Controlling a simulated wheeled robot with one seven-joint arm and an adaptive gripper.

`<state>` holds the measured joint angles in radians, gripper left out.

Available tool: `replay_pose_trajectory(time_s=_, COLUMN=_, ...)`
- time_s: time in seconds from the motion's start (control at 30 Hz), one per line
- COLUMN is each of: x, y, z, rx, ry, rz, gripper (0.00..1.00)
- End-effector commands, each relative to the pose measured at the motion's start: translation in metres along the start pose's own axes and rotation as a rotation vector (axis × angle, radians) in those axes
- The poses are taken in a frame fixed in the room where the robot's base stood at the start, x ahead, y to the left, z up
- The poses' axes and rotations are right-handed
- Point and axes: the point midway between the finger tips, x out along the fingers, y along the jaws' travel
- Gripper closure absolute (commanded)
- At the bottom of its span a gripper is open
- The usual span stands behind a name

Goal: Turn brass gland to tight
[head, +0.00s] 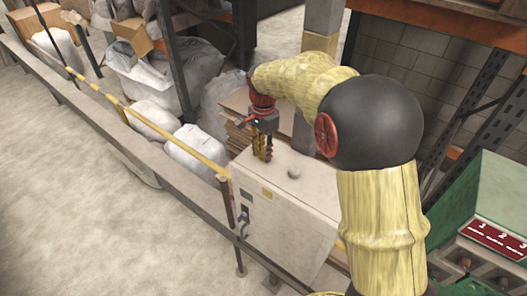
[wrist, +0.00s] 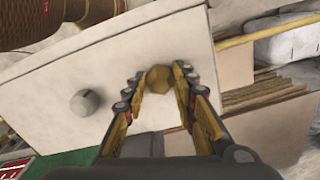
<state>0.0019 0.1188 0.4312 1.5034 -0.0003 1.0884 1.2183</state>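The brass gland (wrist: 159,79) is a small faceted, gold-brown piece at the edge of a pale box face, in the middle of the wrist view. My gripper (wrist: 158,76) has its two black and yellow fingers spread, one tip on each side of the gland. A thin gap seems to show at the left tip; contact at the right tip is unclear. In the head view my gripper (head: 262,158) points down at the top of the pale cabinet (head: 285,205), and the gland is hidden behind the fingers.
A grey round knob (wrist: 88,102) stands on the same cabinet face beside the gland; it also shows in the head view (head: 294,172). A yellow rail (head: 150,124) and stacked brown sheets (head: 237,133) are close by. A green machine (head: 490,205) stands at right.

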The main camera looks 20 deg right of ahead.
Motion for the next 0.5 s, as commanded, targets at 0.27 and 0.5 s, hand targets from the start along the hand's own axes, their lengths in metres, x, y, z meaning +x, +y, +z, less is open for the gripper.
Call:
replay_pose_trajectory(time_s=0.27, x=-0.0005, y=-0.0004, z=0.0, rx=0.0, ry=0.0, rz=-0.001, gripper=0.57)
replay_pose_trajectory(time_s=0.5, x=-0.0002, y=-0.0001, z=0.0, rx=0.0, ry=0.0, rz=-0.001, gripper=0.54)
